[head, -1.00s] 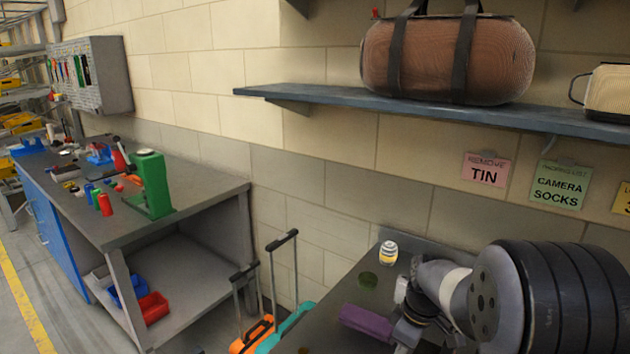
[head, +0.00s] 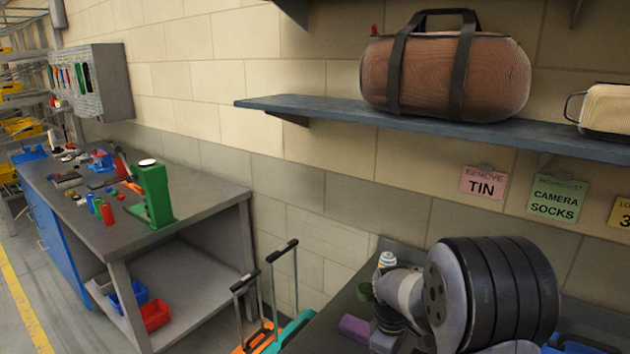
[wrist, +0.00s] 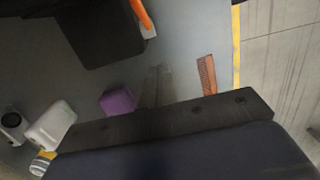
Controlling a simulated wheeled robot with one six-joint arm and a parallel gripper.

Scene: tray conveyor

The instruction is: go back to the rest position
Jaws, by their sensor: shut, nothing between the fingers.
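My gripper (wrist: 156,86) shows in the wrist view as two narrow grey fingers close together, shut and empty, above the grey worktop. Its fingertips are not clear in the head view, where my arm hides them. A purple block (head: 354,328) lies on the bench at the left of my arm; it also shows in the wrist view (wrist: 118,101), left of the fingers and apart from them.
A small white and yellow can (head: 387,260) and a dark green item (head: 365,292) are close to my arm. A shelf (head: 330,110) with a brown bag (head: 430,80) hangs above. A second workbench (head: 190,192) stands left, with luggage handles (head: 283,250) between.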

